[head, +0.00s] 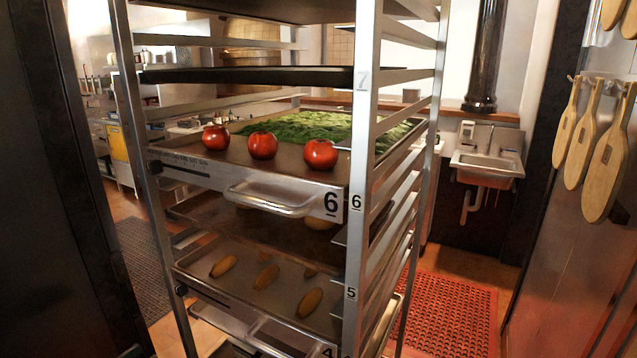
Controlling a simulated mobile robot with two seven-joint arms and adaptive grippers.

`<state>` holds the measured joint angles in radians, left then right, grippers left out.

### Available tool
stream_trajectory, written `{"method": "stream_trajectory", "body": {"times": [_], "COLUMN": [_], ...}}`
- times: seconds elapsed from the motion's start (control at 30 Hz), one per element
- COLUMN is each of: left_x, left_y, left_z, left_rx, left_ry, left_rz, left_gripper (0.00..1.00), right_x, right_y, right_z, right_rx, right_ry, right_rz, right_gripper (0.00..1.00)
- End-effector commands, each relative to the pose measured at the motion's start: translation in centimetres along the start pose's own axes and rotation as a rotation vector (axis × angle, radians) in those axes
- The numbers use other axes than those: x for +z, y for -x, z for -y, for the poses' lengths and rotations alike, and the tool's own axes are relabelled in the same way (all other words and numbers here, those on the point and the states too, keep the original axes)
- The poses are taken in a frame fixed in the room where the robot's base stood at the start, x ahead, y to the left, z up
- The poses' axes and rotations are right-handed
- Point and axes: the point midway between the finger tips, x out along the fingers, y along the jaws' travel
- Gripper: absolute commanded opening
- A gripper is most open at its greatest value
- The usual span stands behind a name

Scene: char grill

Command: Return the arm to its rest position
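No part of either of my arms or grippers shows in the head view. A tall metal rack (362,190) stands in front of me with trays on several levels. The tray marked 6 (215,170) carries three red tomatoes (263,146) along its front edge and leafy greens (320,127) behind them. This tray has a metal handle (268,203) at the front. A lower tray (240,290) holds several elongated tan pieces (265,277) that look like potatoes or rolls.
A dark tray (250,75) sits higher in the rack. A sink (487,165) is on the back wall at right. Wooden paddles (605,165) hang on the right wall. A red mat (450,315) lies on the floor right of the rack. A dark panel (50,200) borders the left.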

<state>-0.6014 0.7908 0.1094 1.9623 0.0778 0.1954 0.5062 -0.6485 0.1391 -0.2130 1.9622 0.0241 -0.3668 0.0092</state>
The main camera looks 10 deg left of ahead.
Motion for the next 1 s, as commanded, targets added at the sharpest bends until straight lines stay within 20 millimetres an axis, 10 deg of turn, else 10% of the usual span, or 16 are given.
{"method": "stream_trajectory", "body": {"times": [0.2,0.4,0.63,1.0], "left_x": [12.3,18.6,20.6,20.7], "left_y": [2.0,2.8,2.9,3.0], "left_z": [-9.0,-19.1,-25.5,-26.1], "left_rx": [-0.086,-0.067,-0.024,-0.019], "left_ry": [-0.023,-0.058,-0.086,-0.090], "left_rz": [0.221,0.395,0.482,0.491], "left_gripper": [0.31,0.31,0.31,0.31], "right_x": [0.0,0.0,0.0,0.1], "right_y": [0.0,0.0,0.0,0.0], "right_z": [0.0,0.0,0.0,0.0], "right_rx": [0.000,0.000,0.000,0.001], "right_ry": [-0.001,0.000,0.000,0.000], "right_rz": [0.000,0.000,0.001,0.001], "right_gripper": [0.40,0.40,0.40,0.40]}}
